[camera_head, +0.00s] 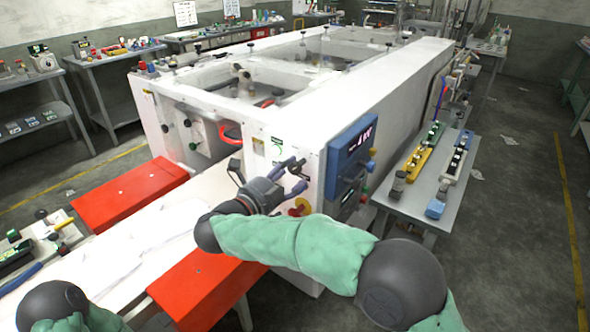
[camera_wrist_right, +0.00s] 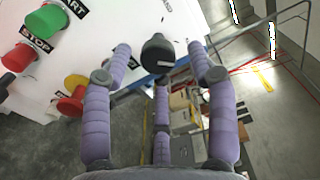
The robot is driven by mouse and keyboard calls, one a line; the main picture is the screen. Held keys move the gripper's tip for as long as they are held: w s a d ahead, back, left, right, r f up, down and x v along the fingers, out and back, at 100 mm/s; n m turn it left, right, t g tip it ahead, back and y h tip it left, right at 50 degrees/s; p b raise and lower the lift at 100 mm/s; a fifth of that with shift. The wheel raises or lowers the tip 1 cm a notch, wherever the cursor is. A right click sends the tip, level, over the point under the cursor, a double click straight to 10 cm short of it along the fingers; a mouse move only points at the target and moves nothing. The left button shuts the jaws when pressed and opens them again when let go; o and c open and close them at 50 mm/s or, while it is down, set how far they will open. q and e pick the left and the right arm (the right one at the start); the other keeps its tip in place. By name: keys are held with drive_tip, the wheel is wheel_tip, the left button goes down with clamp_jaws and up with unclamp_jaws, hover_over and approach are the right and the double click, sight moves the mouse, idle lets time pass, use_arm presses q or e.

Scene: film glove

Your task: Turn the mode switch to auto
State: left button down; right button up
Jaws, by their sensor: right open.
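The mode switch is a black knob (camera_wrist_right: 157,50) on the white machine panel, seen in the right wrist view; its label cannot be read there. In the head view the switch is hidden or too small to tell. My right gripper (camera_head: 295,175) is at the machine's white end face, left of the blue display box. Its purple fingers are open and spread, with the black knob between the fingertips in the wrist view. I cannot tell whether they touch it. Only part of my left arm shows at bottom left; its gripper is out of view.
A green START button (camera_wrist_right: 45,28), a red STOP button (camera_wrist_right: 17,57) and a red-yellow knob (camera_wrist_right: 70,104) are close to the fingers. A blue display box (camera_head: 350,157) juts out at right. Red blocks (camera_head: 130,192) flank the white table (camera_head: 150,235).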

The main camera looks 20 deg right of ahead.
drive_tip(key=v, duration=0.8)
drive_tip(key=shift+s+a, duration=0.3)
drive_tip(key=shift+w, duration=0.15)
drive_tip(key=w+d+f+n+t+y+p, duration=0.1)
drive_tip(key=w+f+n+t+y, duration=0.1)
drive_tip(key=w+f+n+y, duration=0.45)
drive_tip(key=w+d+f+n+t+y+p, duration=0.15)
drive_tip(key=w+f+n, duration=0.35)
drive_tip(key=f, duration=0.5)
drive_tip(key=s+f+n+g+y+p, duration=0.1)
drive_tip(key=s+f+n+y, duration=0.15)
drive_tip(key=f, duration=0.55)
drive_tip(key=s+f+n+g+y, duration=0.2)
drive_tip(key=f+n, duration=0.2)
drive_tip(key=f, duration=0.4)
drive_tip(key=s+f+n+g+y+p, duration=0.25)
drive_tip(key=s+f+n+g, duration=0.25)
drive_tip(key=s+f, duration=0.65)
drive_tip(key=s+f+n+g+y, duration=0.1)
drive_tip(key=s+f+g, duration=0.1)
drive_tip(key=s, duration=0.7)
drive_tip(key=s+f+n+g+y, duration=0.2)
drive_tip(key=s+f+g, duration=0.1)
drive_tip(key=s, duration=0.7)
drive_tip(key=shift+s+a+g, duration=0.25)
drive_tip(key=shift+a+g, duration=0.2)
drive_tip(key=shift+g, duration=0.1)
